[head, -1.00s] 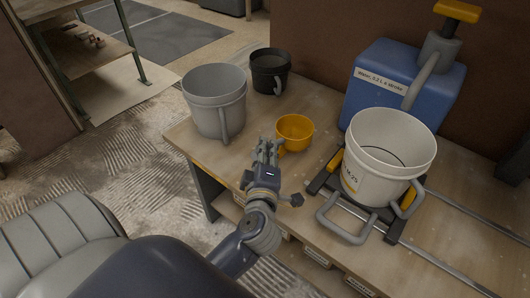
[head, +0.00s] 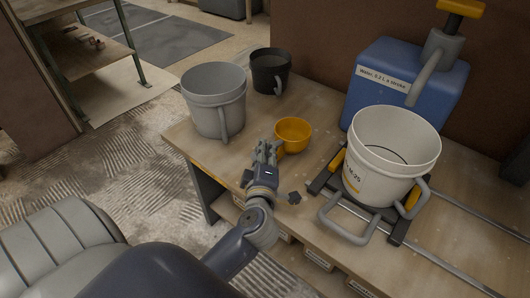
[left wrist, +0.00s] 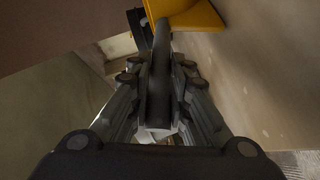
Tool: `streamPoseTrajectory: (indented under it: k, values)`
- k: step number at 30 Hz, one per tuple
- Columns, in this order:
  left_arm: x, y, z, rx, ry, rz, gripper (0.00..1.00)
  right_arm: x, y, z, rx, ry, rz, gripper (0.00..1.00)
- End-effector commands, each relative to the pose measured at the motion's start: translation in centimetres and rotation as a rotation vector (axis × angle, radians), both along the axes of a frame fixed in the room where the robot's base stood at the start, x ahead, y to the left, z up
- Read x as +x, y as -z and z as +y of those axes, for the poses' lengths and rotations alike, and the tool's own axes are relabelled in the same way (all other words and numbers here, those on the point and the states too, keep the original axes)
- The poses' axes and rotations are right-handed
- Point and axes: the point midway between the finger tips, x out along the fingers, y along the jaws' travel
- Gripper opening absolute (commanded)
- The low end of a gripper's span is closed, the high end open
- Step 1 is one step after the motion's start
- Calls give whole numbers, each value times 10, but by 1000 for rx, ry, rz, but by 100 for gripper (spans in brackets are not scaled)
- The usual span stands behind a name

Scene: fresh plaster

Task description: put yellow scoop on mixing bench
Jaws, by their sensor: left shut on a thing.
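The yellow scoop (head: 293,134) is a small round cup, upright at the mixing bench (head: 320,107). I cannot tell whether its base touches the bench top. My left gripper (head: 267,151) is at the scoop's near left side, shut on its handle. In the left wrist view the scoop's yellow cup (left wrist: 190,14) shows at the top edge. Its dark handle (left wrist: 161,85) runs down between the fingers of the left gripper (left wrist: 160,82). In the head view the fingers hide most of the handle. My right gripper is not in view.
A grey bucket (head: 213,99) and a black bucket (head: 270,72) stand behind the scoop. A white bucket (head: 389,165) sits on a low frame to the right, before a blue water container (head: 408,82). Bare bench top lies around the scoop.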

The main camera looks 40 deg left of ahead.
Motion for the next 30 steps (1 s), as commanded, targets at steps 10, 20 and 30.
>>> streamPoseTrajectory:
  k: [10, 20, 30]
  values:
    - [0, 3, 0, 0, 0, 0, 38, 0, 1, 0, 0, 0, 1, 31]
    - [0, 0, 0, 0, 0, -1, 38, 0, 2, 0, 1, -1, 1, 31]
    - [-51, -8, -31, -3, 1, 5, 38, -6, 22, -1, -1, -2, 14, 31]
